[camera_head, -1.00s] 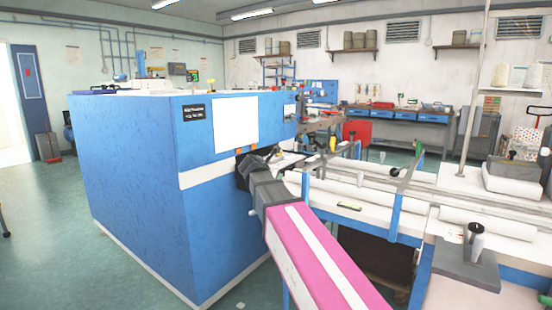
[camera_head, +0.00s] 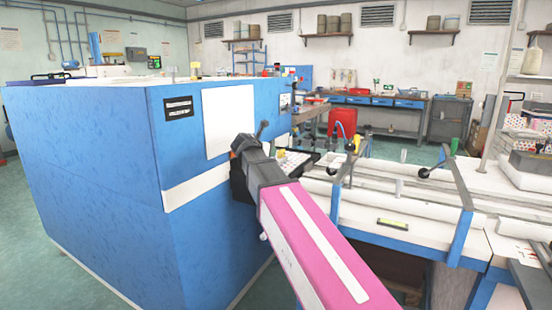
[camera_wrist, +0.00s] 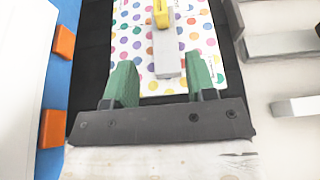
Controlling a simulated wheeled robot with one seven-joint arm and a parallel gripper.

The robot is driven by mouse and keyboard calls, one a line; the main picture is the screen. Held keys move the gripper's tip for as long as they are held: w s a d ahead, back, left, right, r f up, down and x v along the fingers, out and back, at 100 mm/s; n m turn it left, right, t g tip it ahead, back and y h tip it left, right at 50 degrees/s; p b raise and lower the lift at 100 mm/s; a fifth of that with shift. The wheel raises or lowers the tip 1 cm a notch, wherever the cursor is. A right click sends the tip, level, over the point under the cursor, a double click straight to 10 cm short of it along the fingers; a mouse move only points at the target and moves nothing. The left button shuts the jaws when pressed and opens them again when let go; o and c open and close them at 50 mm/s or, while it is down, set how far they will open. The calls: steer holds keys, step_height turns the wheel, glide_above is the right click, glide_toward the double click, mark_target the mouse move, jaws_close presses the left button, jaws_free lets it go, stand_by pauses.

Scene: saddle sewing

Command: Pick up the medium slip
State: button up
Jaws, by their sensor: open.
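My gripper (camera_wrist: 161,82) is open in the wrist view, its two green fingers apart with nothing held between them. Just beyond the fingertips, a grey bar (camera_wrist: 167,58) with a yellow part (camera_wrist: 161,14) lies over a white sheet with coloured dots (camera_wrist: 132,45). The sheet is on a black surface (camera_wrist: 92,60). I cannot tell which thing is the medium slip. In the head view the spotted sheet (camera_head: 291,162) shows beside the blue cabinet, beyond the end of my arm; my fingers are not clear there.
The large blue cabinet (camera_head: 100,180) stands close on the left. Two orange blocks (camera_wrist: 63,42) show along the left in the wrist view. Pale bars (camera_wrist: 280,45) lie at the right. A bench with blue-framed clamps and white rolls (camera_head: 450,206) stretches to the right.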

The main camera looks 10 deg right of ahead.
mark_target(279, 153)
steer(key=x, duration=0.5)
steer(key=shift+w+r, duration=0.1)
steer(key=shift+x, duration=2.95)
steer(key=shift+d+r, duration=0.1)
steer(key=shift+d, duration=0.05)
jaws_close()
